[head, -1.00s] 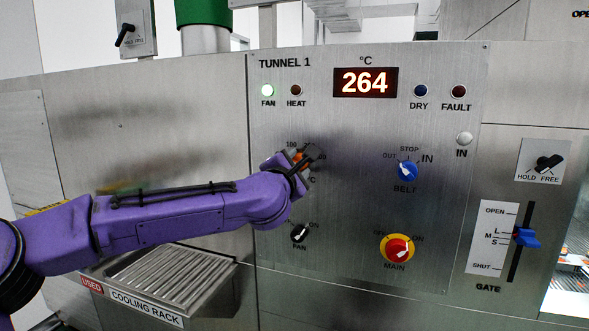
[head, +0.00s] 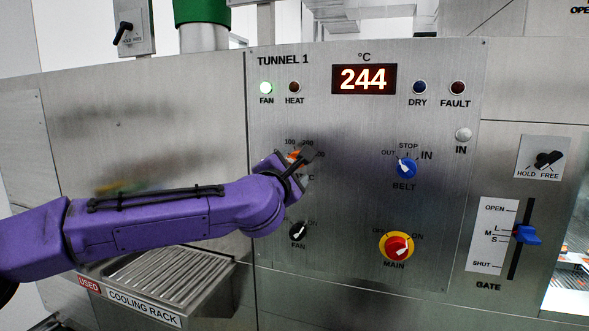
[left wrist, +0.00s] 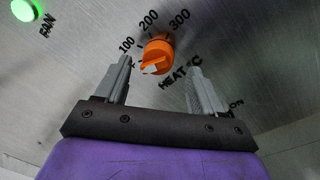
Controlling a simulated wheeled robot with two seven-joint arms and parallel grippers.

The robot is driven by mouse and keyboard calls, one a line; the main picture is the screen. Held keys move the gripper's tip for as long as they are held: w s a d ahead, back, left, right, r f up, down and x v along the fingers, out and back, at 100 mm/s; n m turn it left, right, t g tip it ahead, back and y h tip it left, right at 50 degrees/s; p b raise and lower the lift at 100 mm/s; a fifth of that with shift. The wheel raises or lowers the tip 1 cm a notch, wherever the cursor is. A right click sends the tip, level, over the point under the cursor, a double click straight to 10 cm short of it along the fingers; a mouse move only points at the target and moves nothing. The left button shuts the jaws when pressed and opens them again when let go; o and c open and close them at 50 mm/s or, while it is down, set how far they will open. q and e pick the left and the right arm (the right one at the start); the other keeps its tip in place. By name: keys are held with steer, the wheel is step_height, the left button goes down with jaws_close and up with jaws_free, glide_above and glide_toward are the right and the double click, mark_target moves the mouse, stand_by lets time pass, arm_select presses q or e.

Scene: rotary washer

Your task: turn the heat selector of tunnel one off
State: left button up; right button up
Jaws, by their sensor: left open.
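The orange heat selector (left wrist: 157,54) is on the steel panel in the left wrist view, with 100, 200 and 300 printed around it. Its pale pointer mark faces the lower left, near a label mostly hidden by a finger. My left gripper (left wrist: 161,83) is open, its fingers apart below the selector and clear of it. In the head view my left gripper (head: 300,164) covers most of the heat selector (head: 294,155). The HEAT lamp (head: 294,87) is dark, and the temperature display (head: 364,79) reads 244. My right gripper is not in view.
The fan knob (head: 298,230) sits below my left wrist. The belt knob (head: 406,168) and red main switch (head: 396,246) are to the right, with the gate lever (head: 527,235) farther right. The FAN lamp (head: 266,88) is green. A cooling rack (head: 165,275) juts out below my arm.

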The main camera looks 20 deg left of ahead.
arm_select(q)
steer(key=s+b, duration=0.1)
steer(key=s, duration=0.6)
steer(key=shift+s+f, duration=0.25)
steer(key=shift+s, duration=0.1)
steer(key=shift+d, duration=0.1)
step_height(320, 180, down, 20)
steer(key=w+d+m+g, duration=0.1)
steer(key=d+m+g, duration=0.15)
steer(key=m, duration=0.45)
steer(key=s+a+f+m+g, duration=0.1)
steer(key=s+f+m+g, duration=0.15)
steer(key=f, duration=0.85)
steer(key=s+a+f+m+g, duration=0.2)
steer(key=s+f, duration=0.2)
steer(key=f, duration=0.7)
steer(key=s+a+f+m+g+y, duration=0.1)
steer(key=s+a+f+m+g, duration=0.1)
steer(key=s+f, duration=0.5)
steer(key=s+a+f+m+g+y, duration=0.1)
steer(key=s+a+f, duration=0.4)
steer(key=s, duration=0.8)
steer(key=s+a+f+m+g+y, duration=0.1)
steer(key=s+a+f+m+g, duration=0.2)
steer(key=s+f, duration=0.7)
steer(key=shift+s+a+f+m+g, duration=0.3)
steer(key=shift+f+m+g, duration=0.2)
steer(key=shift+g, duration=0.7)
